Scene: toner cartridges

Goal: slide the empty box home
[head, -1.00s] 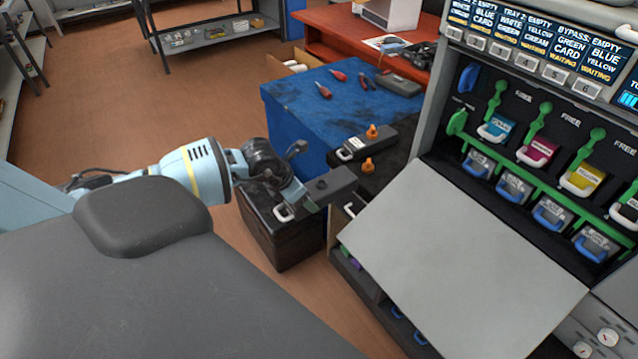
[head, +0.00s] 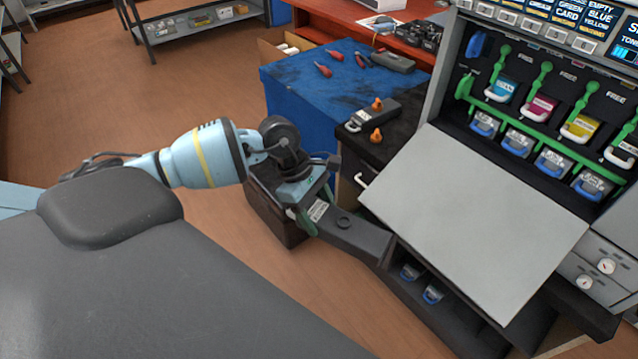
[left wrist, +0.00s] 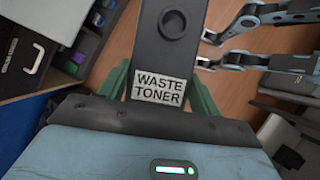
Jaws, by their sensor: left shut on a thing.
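My left gripper (head: 312,213) is shut on a long dark grey waste toner box (head: 352,236), which has a round hole on top. The box points right, its far end by the lower front of the printer, below the lowered grey flap (head: 478,215). I cannot tell whether it touches the printer. In the left wrist view the box (left wrist: 168,55) runs away from the jaws, with its "WASTE TONER" label facing me. My right gripper (left wrist: 207,51) shows there at upper right, open and empty, apart from the box. It is not in the head view.
Blue-handled cartridges (head: 421,283) sit in the printer's low bay. A similar box (head: 375,116) with an orange cap lies on the black cabinet, an orange plug (head: 376,136) beside it. A blue-covered bench (head: 310,95) holds tools.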

